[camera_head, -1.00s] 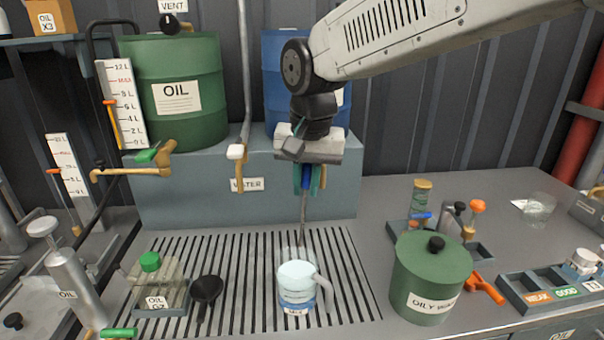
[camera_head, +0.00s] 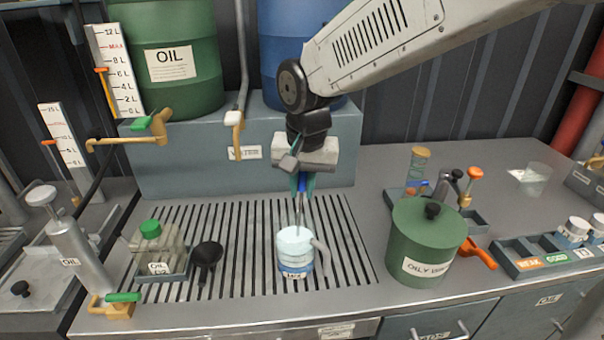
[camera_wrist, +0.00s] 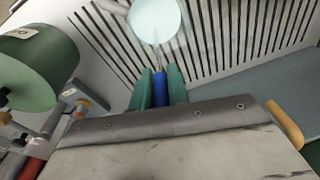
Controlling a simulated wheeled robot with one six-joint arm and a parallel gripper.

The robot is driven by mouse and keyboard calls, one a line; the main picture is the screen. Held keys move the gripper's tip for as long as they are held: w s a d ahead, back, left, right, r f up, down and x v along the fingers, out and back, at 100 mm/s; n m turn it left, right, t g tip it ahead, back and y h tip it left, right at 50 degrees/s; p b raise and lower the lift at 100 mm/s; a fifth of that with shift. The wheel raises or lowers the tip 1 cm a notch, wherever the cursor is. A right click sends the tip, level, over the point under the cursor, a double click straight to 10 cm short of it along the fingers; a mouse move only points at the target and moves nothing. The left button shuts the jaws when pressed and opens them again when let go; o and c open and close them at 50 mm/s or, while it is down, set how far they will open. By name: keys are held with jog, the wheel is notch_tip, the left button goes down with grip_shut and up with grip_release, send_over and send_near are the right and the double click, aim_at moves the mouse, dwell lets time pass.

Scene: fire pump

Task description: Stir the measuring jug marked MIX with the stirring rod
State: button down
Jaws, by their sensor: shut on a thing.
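The measuring jug (camera_head: 296,254) stands upright on the slotted drain grate. It is clear with a pale bluish liquid, a blue band and a label low on its front, too small to read surely. My gripper (camera_head: 302,186) is above the jug, its green fingers shut on the blue handle of the stirring rod. The thin rod (camera_head: 299,212) points down to the jug's mouth; its lower end seems to be at or inside the jug. In the wrist view the blue handle (camera_wrist: 160,90) sits between the green fingers, and the rod runs over the round liquid surface of the jug (camera_wrist: 155,20).
A green oily waste canister (camera_head: 425,250) stands right of the jug. A black funnel or ladle (camera_head: 206,255) and a green-capped oil bottle (camera_head: 152,247) stand to the left. A water tap (camera_head: 238,125) hangs behind.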

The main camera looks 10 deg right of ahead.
aim_at(299, 209)
jog(key=shift+s+a+f, duration=0.1)
jog(key=shift+s+f, duration=0.05)
jog(key=shift+f, duration=0.7)
jog(key=shift+s+a+f, duration=0.1)
jog(key=shift+s+f, duration=0.1)
jog(key=shift+f, duration=0.65)
jog(key=shift+s+a+f, duration=0.1)
jog(key=shift+s+f, duration=0.05)
jog(key=shift+f, duration=0.8)
